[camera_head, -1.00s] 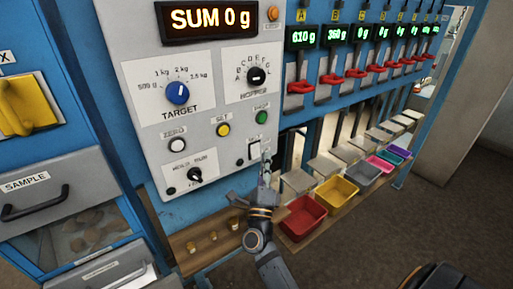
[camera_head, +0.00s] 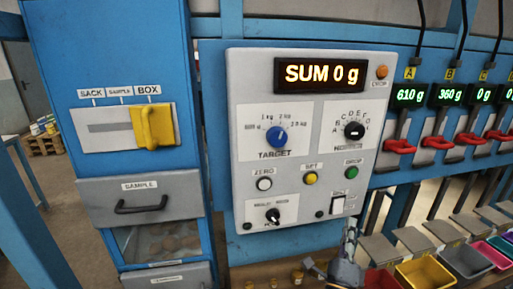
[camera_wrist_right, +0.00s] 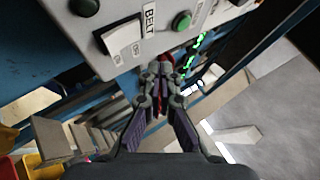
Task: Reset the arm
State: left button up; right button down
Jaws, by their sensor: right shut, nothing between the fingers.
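My right gripper (camera_head: 348,240) is at the bottom of the head view, just below the belt switch (camera_head: 338,205) on the grey control panel (camera_head: 245,150). In the right wrist view the right gripper (camera_wrist_right: 160,82) is shut and empty, its fingertips close to the panel's lower edge. I cannot tell whether the fingers touch the panel. My left gripper is not in view.
The display (camera_head: 320,74) reads SUM 0 g. A yellow lever (camera_head: 153,126) stands at BOX on the left cabinet. Red levers (camera_head: 399,146) line the right, above several bins, including a yellow one (camera_head: 425,272). Free floor shows at far left.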

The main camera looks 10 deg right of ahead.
jog(key=w+a+f+n+g+y, duration=0.1)
jog(key=a+f+n+y, duration=0.2)
jog(key=a+n+y, duration=0.35)
jog(key=w+a+f+n+y, duration=0.1)
jog(key=a+f+n+y, duration=0.3)
jog(key=n+y, duration=0.55)
jog(key=s+a+f+n+g, duration=0.2)
jog(key=s+f+n+g, duration=0.35)
jog(key=f+n, duration=0.2)
jog(key=s+d+f+n+g+h, duration=0.25)
jog(key=s+f+g, duration=0.2)
jog(key=s, duration=0.35)
jog(key=s+d+f+n+g+h, duration=0.2)
jog(key=s+d+f+n+g, duration=0.15)
jog(key=s+g, duration=0.35)
jog(key=s+d+f+m, duration=0.1)
jog(key=s+d+f, duration=0.1)
jog(key=f, duration=1.3)
jog(key=s+d+f, duration=0.1)
jog(key=s+f, duration=0.1)
jog(key=f, duration=1.2)
jog(key=s+d+f+g, duration=0.1)
jog(key=s+f, duration=1.3)
jog(key=s, duration=0.3)
jog(key=shift+s+d+f, duration=0.2)
jog(key=shift+s+f, duration=0.1)
jog(key=shift+f, duration=0.05)
